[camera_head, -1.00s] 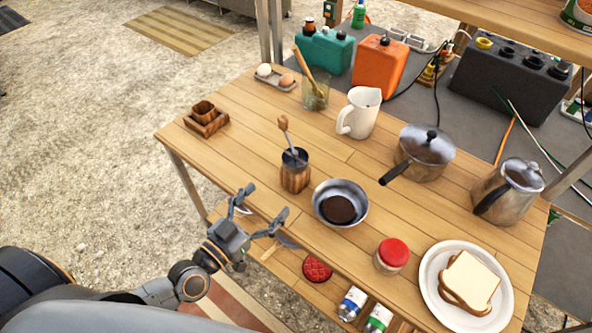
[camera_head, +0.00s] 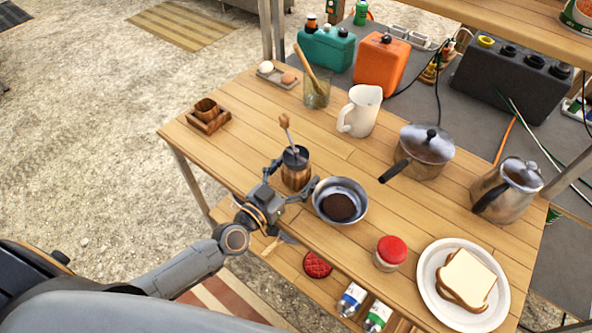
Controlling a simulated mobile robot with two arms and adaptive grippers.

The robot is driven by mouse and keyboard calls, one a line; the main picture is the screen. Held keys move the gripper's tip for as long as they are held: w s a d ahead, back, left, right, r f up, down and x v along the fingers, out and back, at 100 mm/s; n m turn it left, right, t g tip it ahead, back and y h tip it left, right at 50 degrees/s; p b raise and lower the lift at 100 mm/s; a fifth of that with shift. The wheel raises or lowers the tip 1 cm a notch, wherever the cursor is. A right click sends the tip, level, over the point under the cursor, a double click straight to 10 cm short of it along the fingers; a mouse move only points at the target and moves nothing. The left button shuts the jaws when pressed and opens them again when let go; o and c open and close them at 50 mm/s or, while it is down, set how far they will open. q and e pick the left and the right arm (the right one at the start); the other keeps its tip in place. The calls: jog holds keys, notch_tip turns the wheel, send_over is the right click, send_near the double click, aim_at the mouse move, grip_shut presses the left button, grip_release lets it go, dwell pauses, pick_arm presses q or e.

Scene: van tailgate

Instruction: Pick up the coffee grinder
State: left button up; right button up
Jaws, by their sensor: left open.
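The coffee grinder (camera_head: 296,174) stands upright on the wooden table. It has a wood-coloured body, a dark metal top and a crank with a wooden knob. My left gripper (camera_head: 292,177) is open at the near side of the grinder, with one finger to its left and the other to its right, by the metal bowl. The picture does not show whether the fingers touch it. My right gripper is not in view.
A metal bowl (camera_head: 340,201) with dark grounds sits close right of the grinder. A red-lidded jar (camera_head: 390,253), a plate (camera_head: 431,289) with bread, a pan (camera_head: 425,165), a kettle (camera_head: 506,202) and a white pitcher (camera_head: 360,112) stand around.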

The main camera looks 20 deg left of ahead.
pick_arm(q)
jog(key=c, duration=1.6)
jog(key=shift+r, duration=0.1)
jog(key=shift+c, duration=0.6)
